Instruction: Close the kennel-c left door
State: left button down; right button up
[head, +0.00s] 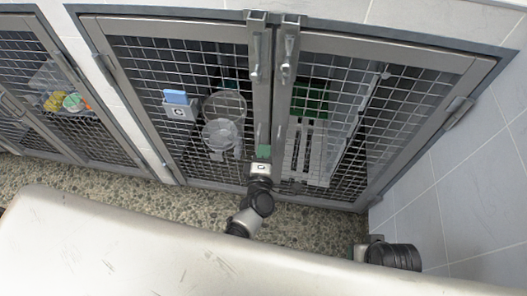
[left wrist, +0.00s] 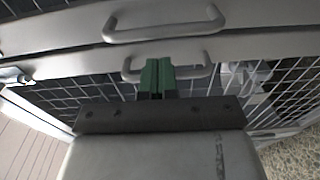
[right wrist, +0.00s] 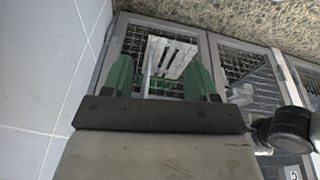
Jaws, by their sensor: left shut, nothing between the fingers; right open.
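The kennel's left mesh door (head: 143,62) stands upright beside the right mesh door (head: 440,75). Their vertical frame bars are close together, with a narrow dark gap between. I cannot tell if the left door is fully flush. My left gripper (head: 263,150) is shut and empty, at the lower part of the left door's inner bar. In the left wrist view its green fingertips (left wrist: 158,76) overlap the nearer bar handle (left wrist: 196,58); contact is unclear. The other door's handle (left wrist: 165,22) lies beyond. My right gripper (right wrist: 161,82) is open and empty, facing the kennel from a distance.
A white slatted item (head: 305,150) is behind the right mesh. Another kennel (head: 62,105) is at left. A tiled wall (head: 450,190) bounds the right; pebbled floor (head: 70,185) lies in front.

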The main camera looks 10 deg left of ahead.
pick_arm(q)
jog(key=shift+w+r, duration=0.35)
jog(key=shift+r, duration=0.05)
jog(key=s+d+p, duration=0.1)
jog(key=s, duration=1)
jog(key=shift+s+f, duration=0.25)
jog(key=shift+f, duration=0.05)
pick_arm(e)
jog(key=x, duration=0.4)
jog(key=shift+s+f, duration=0.15)
jog(key=shift+f, duration=0.3)
pick_arm(q)
jog(key=shift+d, duration=0.1)
